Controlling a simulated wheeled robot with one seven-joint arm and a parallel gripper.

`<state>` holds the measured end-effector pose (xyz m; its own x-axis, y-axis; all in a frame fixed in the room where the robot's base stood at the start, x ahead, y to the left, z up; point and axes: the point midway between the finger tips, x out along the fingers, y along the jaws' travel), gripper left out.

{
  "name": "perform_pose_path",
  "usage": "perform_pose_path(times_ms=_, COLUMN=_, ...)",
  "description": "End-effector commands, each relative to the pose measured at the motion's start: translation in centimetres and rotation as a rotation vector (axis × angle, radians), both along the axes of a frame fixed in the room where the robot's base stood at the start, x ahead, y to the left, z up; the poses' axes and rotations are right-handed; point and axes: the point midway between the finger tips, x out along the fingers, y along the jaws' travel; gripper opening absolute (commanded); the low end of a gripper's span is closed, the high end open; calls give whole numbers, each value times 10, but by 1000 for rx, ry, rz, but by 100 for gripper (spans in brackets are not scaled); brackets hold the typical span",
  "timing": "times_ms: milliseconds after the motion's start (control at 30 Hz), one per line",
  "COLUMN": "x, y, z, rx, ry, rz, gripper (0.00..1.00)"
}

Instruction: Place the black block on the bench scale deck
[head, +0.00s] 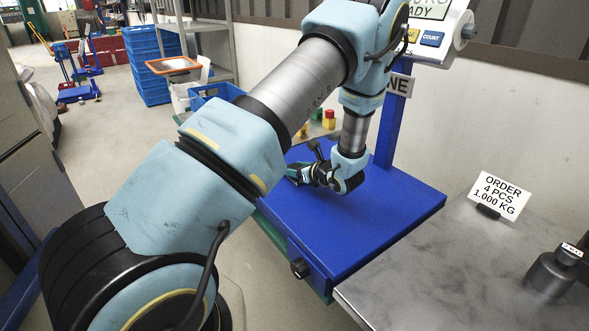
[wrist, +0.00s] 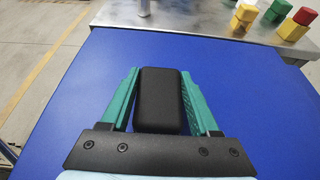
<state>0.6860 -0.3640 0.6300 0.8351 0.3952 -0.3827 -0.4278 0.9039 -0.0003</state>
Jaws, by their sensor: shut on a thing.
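The black block (wrist: 160,98) is between the two green fingers of my gripper (wrist: 162,100) in the wrist view, and the gripper is shut on it. The blue bench scale deck (wrist: 75,100) fills the area under and around the block there. In the head view my gripper (head: 300,174) is low over the left part of the blue deck (head: 370,215). The block is hard to make out in the head view, and I cannot tell whether it touches the deck. The scale's display head (head: 432,25) is at the top, partly cut off.
A metal table (head: 440,290) adjoins the deck at the right, with an order sign (head: 500,195) and a dark weight (head: 553,272). In the wrist view, yellow, green and red blocks (wrist: 293,24) stand on a grey surface beyond the deck. Blue crates (head: 150,65) are at the back.

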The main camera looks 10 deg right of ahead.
Motion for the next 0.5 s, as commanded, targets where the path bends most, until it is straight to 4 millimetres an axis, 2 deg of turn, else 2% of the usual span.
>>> perform_pose_path(times_ms=100, x=0, y=0, z=-4, rx=0, ry=-1, rz=0, gripper=0)
perform_pose_path(times_ms=133, x=0, y=0, z=-4, rx=0, ry=0, rz=0, gripper=63)
perform_pose_path(times_ms=400, x=0, y=0, z=-3, rx=0, ry=0, rz=0, gripper=92)
perform_pose_path(times_ms=500, x=0, y=0, z=-3, rx=0, ry=0, rz=0, gripper=92)
